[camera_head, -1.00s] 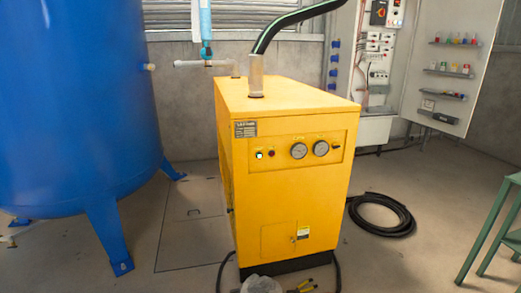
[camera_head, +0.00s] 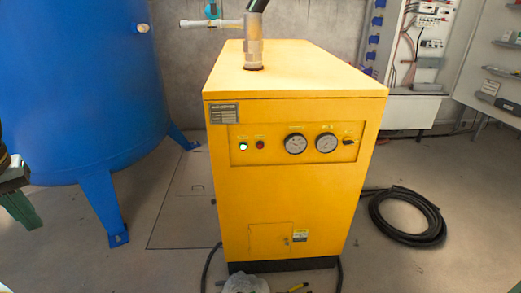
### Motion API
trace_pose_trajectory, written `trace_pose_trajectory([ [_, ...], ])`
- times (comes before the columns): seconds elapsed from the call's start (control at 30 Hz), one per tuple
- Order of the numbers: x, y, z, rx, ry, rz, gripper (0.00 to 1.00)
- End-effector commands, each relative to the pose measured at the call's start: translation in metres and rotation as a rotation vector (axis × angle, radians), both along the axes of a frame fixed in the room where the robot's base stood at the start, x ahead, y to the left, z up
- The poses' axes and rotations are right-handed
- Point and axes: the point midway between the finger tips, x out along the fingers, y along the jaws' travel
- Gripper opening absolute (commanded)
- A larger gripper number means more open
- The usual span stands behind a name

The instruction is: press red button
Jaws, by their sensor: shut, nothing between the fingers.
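The red button (camera_head: 260,143) is a small round dark-red spot on the front panel of the yellow machine (camera_head: 280,195). It sits just right of a lit greenish-white button (camera_head: 242,145) and left of two round gauges. Nothing covers it. What looks like my gripper (camera_head: 22,205) shows at the left edge, dark and green, partly cut off by the frame. It is in front of the blue tank, well left of the machine and apart from the red button. It appears shut with nothing in it.
The blue tank (camera_head: 85,100) stands on legs at the left. A coiled black hose (camera_head: 408,225) lies on the floor at the right. A clear bag (camera_head: 245,284) lies at the machine's foot. An electrical cabinet (camera_head: 420,45) is behind at the right.

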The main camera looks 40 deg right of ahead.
Motion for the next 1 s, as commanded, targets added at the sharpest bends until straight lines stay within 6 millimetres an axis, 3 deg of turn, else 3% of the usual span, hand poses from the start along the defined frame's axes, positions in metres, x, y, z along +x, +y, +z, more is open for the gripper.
trace_pose_trajectory([
  [0.17,0.001,-0.001,-0.002,0.002,-0.004,-0.009,0.00],
  [0.27,0.013,-0.007,-0.015,0.013,-0.042,-0.089,0.00],
  [0.37,0.039,-0.027,-0.042,0.041,-0.139,-0.286,0.00],
  [0.43,0.065,-0.052,-0.065,0.067,-0.245,-0.493,0.00],
  [0.57,0.107,-0.128,-0.104,0.110,-0.496,-0.945,0.00],
  [0.6,0.114,-0.155,-0.113,0.120,-0.582,-1.082,0.00],
  [0.7,0.121,-0.229,-0.131,0.137,-0.819,-1.401,0.00],
  [0.77,0.115,-0.273,-0.140,0.143,-0.978,-1.575,0.00],
  [0.8,0.108,-0.302,-0.143,0.144,-1.091,-1.676,0.00],
  [0.9,0.081,-0.364,-0.148,0.144,-1.379,-1.876,0.00],
  [1.0,0.049,-0.408,-0.146,0.141,-1.648,-1.988,0.00],
])
